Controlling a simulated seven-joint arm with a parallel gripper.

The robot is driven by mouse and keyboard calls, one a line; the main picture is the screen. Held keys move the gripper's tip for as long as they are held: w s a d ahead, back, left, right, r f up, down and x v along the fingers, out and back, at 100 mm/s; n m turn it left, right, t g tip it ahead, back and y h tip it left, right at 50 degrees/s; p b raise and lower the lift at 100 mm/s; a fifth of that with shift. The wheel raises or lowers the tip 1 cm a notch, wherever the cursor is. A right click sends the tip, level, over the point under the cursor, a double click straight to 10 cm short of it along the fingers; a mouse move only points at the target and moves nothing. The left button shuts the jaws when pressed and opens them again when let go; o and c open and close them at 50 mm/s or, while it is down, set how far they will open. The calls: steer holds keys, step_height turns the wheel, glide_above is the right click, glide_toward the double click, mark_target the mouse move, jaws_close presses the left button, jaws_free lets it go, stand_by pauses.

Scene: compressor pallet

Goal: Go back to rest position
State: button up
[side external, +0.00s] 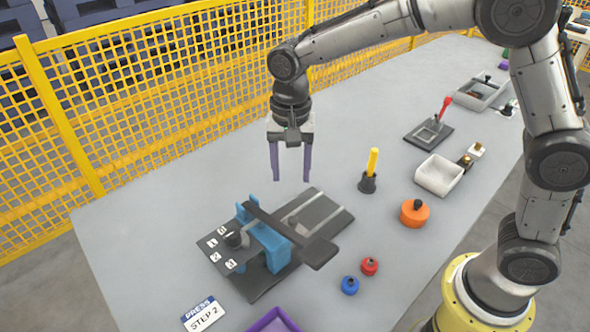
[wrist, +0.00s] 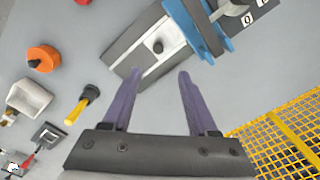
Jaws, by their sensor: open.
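My gripper (side external: 291,163) hangs over the grey table (side external: 180,180) with its two purple fingers apart and nothing between them. In the side external view it is above and behind the press fixture, clear of the table. In the wrist view the open fingers (wrist: 155,98) point toward the fixture's dark base plate. The press fixture has a blue frame (side external: 275,254), a black lever (side external: 290,236) and a dark base (side external: 335,213) with a light rail. The blue frame also shows at the top of the wrist view (wrist: 208,35).
A yellow-handled tool in a black holder (side external: 369,178), an orange round part (side external: 413,213), a white bin (side external: 438,176), and red (side external: 369,267) and blue (side external: 350,285) knobs stand right of the fixture. A yellow mesh fence (side external: 150,100) runs behind the table.

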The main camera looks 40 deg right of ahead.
steer(key=s+d+r+t, duration=0.4)
steer(key=s+d+r, duration=0.55)
steer(key=r, duration=0.35)
steer(key=s+d+f+n, duration=0.2)
steer(key=s+n, duration=0.2)
steer(key=s, duration=0.3)
steer(key=s+d+f+n+t, duration=0.1)
steer(key=s+d+f+n, duration=0.1)
steer(key=s+n, duration=0.3)
steer(key=shift+s+d+f+t, duration=0.15)
steer(key=shift+s+f+t, duration=0.2)
steer(key=shift+s, duration=0.75)
